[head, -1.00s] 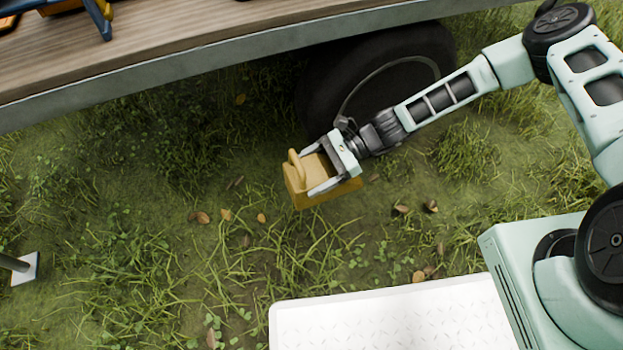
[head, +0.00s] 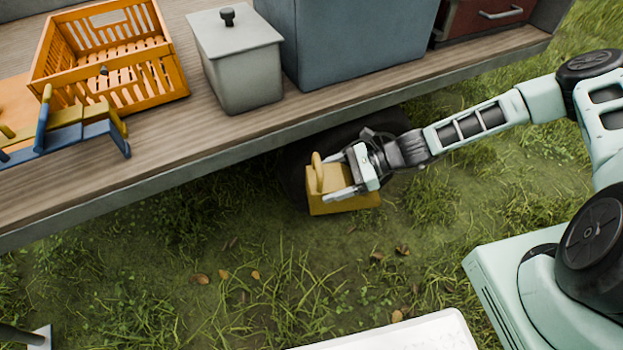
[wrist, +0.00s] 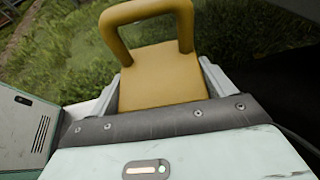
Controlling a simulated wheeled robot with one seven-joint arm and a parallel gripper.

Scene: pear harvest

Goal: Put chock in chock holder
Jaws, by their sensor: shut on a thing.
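The chock (head: 343,199) is a yellow-orange block with a loop handle on top. In the head view it is in front of the dark wheel under the trailer bed, apparently held above the grass. My gripper (head: 341,179) is shut on the chock, with one finger along each side of it. The wrist view shows the chock (wrist: 160,78) between the fingers, its handle at the far end. I cannot identify a chock holder in these frames.
The trailer bed (head: 165,165) runs across the top, its edge just above my gripper. On it stand an orange crate (head: 150,85), a grey lidded box (head: 240,75), a large blue-grey box (head: 350,45) and blue-yellow tools (head: 75,135). Open grass lies below.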

